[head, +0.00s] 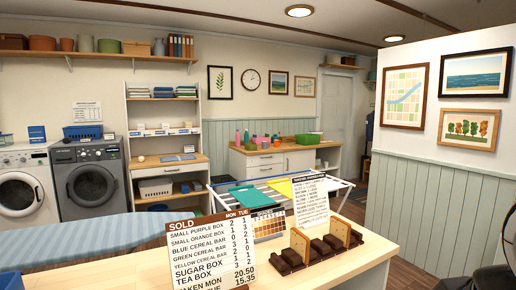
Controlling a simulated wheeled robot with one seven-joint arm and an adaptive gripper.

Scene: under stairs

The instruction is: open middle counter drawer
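A white counter (299,161) with a wooden top stands against the back wall, in the middle of the head view. Its left part has drawer fronts (264,160) with small handles, and they look shut. The lower fronts are partly hidden by a drying rack in front. At this distance I cannot clearly tell the middle drawer from the others. My gripper is not in view.
A near table (350,255) with a sales sign (212,250) and a dark wooden rack (315,248) fills the front. Beyond it stands the drying rack (335,185) with coloured cloths. Washing machines (88,180) stand left; a partition wall (430,190) stands right.

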